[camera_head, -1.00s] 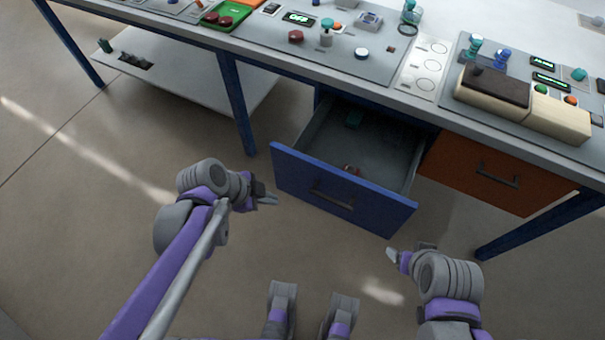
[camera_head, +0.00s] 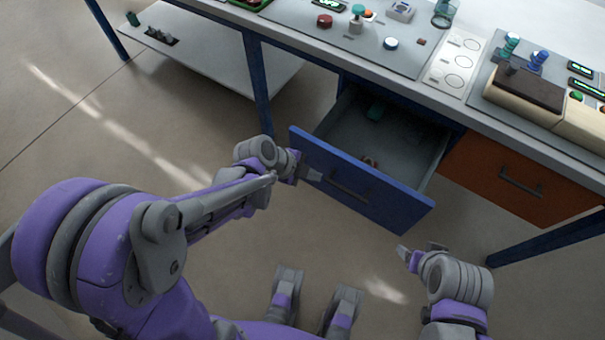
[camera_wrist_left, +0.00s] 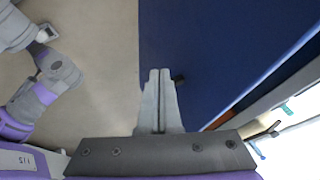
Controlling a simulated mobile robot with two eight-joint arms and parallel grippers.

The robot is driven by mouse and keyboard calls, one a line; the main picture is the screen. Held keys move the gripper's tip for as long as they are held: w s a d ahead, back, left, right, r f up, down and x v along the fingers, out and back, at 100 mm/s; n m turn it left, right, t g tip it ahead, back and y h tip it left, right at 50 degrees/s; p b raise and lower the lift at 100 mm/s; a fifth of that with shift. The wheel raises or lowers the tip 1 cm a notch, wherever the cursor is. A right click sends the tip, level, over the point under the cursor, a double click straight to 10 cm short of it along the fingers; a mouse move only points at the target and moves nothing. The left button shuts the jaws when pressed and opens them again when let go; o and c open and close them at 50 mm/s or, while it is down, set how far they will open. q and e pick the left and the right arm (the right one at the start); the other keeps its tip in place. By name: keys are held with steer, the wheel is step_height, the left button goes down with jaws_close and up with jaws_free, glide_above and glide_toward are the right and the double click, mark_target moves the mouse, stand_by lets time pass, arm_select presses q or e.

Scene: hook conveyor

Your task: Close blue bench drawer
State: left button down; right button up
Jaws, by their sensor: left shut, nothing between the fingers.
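The blue bench drawer (camera_head: 388,208) is pulled open below the bench top, with a dark bar handle (camera_head: 350,190) on its front. My left gripper (camera_head: 315,174) is shut and empty, at the left part of the drawer front. In the left wrist view its closed fingers (camera_wrist_left: 159,85) lie in front of the blue front (camera_wrist_left: 215,50); I cannot tell whether they touch it. My right gripper (camera_head: 404,252) is below the drawer, apart from it; its jaw opening is too small to tell.
An orange drawer (camera_head: 510,183) is closed to the right of the blue one. The bench top (camera_head: 420,88) above carries buttons, panels and a beige device (camera_head: 535,100). Blue bench legs (camera_head: 257,85) stand at the sides. The floor in front is clear.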

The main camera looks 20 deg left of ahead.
mark_target(329, 171)
arm_select(q)
steer(key=shift+w+d+r, duration=0.1)
steer(key=shift+w+d, duration=0.1)
steer(key=shift+w, duration=0.55)
steer(key=shift+w+d+r, duration=0.1)
steer(key=shift+w+d, duration=0.05)
steer(key=shift+w, duration=0.6)
